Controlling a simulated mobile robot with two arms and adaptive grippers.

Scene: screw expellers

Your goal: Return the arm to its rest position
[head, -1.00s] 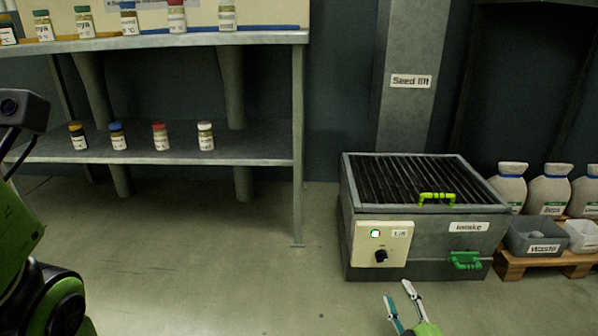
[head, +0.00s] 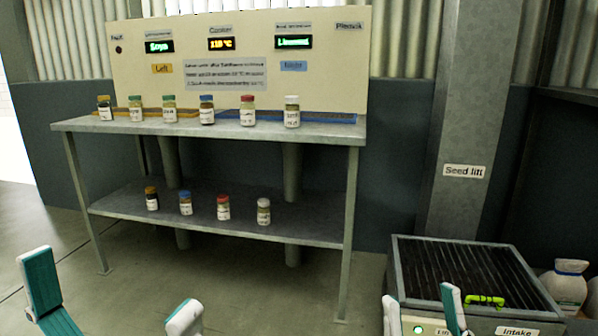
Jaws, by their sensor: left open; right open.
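My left gripper (head: 112,300) is at the bottom left of the head view, its two teal and white fingers spread wide with nothing between them. My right gripper (head: 421,308) is at the bottom edge to the right, its two fingers apart and empty. It shows in front of the grey intake box, and I cannot tell whether it touches it. Most of both arms lies below the picture.
A two-tier metal table (head: 330,157) carries several small jars on both shelves, with a cream display panel (head: 240,85) behind. The intake box (head: 400,262) with a dark grille stands at right, below the "Seed lift" column (head: 455,120). A white sack (head: 566,287) is beside it.

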